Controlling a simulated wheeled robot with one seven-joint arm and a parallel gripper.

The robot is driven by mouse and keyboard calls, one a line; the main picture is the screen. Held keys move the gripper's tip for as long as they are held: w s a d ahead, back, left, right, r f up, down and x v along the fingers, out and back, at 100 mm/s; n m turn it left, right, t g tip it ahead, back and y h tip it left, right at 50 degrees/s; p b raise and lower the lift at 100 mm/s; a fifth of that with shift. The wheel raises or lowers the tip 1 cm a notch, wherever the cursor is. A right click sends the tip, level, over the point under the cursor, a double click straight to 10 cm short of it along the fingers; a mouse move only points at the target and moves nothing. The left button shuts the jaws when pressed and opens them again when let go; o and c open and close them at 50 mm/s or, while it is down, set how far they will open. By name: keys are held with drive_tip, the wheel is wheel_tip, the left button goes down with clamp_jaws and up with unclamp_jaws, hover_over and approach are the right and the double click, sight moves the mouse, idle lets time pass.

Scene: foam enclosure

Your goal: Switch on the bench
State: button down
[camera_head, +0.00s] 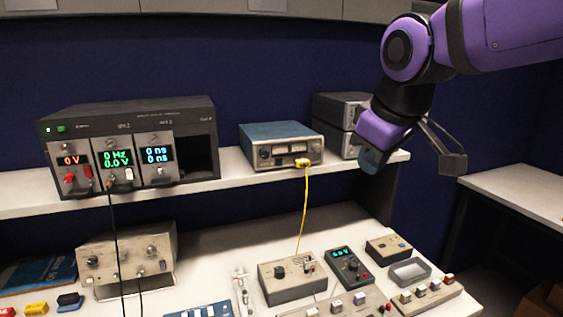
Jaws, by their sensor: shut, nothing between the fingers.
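The bench (230,240) is white-topped, with a raised shelf (250,178) along the back. A black rack unit (130,112) on the shelf's left has a small green light at its upper left. Its three modules have lit displays, one red (71,160), one green (115,158) and one blue (157,154), all reading zeros. A handheld meter (349,266) on the bench has a lit green display. My gripper (452,163) hangs at the upper right, beyond the shelf's right end. It looks shut and empty. No control clearly marked as the bench's switch can be made out.
A blue-topped instrument (281,147) and stacked grey boxes (342,120) stand on the shelf. A yellow cable (304,215) and black leads (122,240) hang down. Small boxes and a grey tray (409,271) crowd the front. A side table (520,207) is mostly bare.

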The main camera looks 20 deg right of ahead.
sight(279, 162)
drive_tip(key=w+a+n, duration=0.2)
drive_tip(key=w+n, duration=0.4)
drive_tip(key=w, duration=0.4)
drive_tip(key=w+a+n+g, duration=0.1)
drive_tip(key=w+a+n, duration=0.2)
drive_tip(key=w+n, duration=0.4)
drive_tip(key=w, duration=0.4)
drive_tip(key=shift+w+a+f+y, duration=0.2)
drive_tip(key=shift+y, duration=0.1)
drive_tip(key=x, duration=0.3)
drive_tip(key=w+x, duration=0.1)
drive_tip(key=x, duration=0.3)
drive_tip(key=w+x, duration=0.1)
drive_tip(key=x, duration=0.3)
drive_tip(key=shift+r, duration=0.25)
drive_tip(key=shift+w, duration=0.7)
